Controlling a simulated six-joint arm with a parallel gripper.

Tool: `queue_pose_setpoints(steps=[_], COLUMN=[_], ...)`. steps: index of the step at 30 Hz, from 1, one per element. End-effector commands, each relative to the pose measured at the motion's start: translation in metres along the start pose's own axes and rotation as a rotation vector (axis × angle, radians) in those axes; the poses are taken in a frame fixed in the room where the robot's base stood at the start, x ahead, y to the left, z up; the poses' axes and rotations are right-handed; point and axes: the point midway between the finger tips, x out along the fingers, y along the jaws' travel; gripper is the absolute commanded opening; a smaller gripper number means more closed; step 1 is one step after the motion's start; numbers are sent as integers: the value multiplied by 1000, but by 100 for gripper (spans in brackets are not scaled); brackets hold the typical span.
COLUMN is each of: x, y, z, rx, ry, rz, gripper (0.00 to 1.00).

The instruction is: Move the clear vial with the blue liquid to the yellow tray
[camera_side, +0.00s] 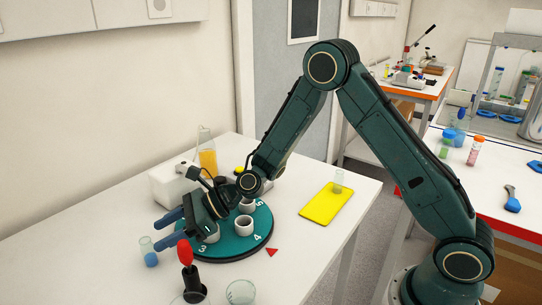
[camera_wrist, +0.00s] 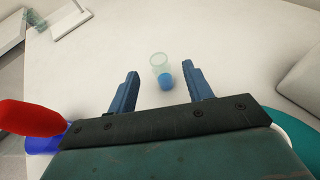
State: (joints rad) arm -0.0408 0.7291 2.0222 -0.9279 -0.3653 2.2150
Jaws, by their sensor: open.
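The clear vial with the blue liquid (camera_side: 149,252) stands upright on the white table, at the lower left in the side view. In the wrist view the vial (camera_wrist: 161,72) is just beyond the fingertips, roughly between their lines. My gripper (camera_side: 166,229) is open, with its blue fingers pointing left towards the vial; it also shows in the wrist view (camera_wrist: 160,70). The fingers hold nothing.
A teal numbered turntable (camera_side: 240,242) with white cups sits under my arm. A red-topped dropper in a black stand (camera_side: 187,270) and an empty glass (camera_side: 240,292) are near the front. A flask of orange liquid (camera_side: 207,152) stands behind. The table left of the vial is clear.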

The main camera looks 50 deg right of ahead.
Motion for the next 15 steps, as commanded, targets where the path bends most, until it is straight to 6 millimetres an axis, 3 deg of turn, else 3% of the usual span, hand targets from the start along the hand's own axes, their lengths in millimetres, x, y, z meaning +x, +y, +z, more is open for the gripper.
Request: queue_pose_setpoints(steps=[7, 15], x=[18, 22], y=[0, 0], z=[0, 0], rx=[-2, -2], ry=[0, 1], rz=[1, 0], gripper=[51, 51])
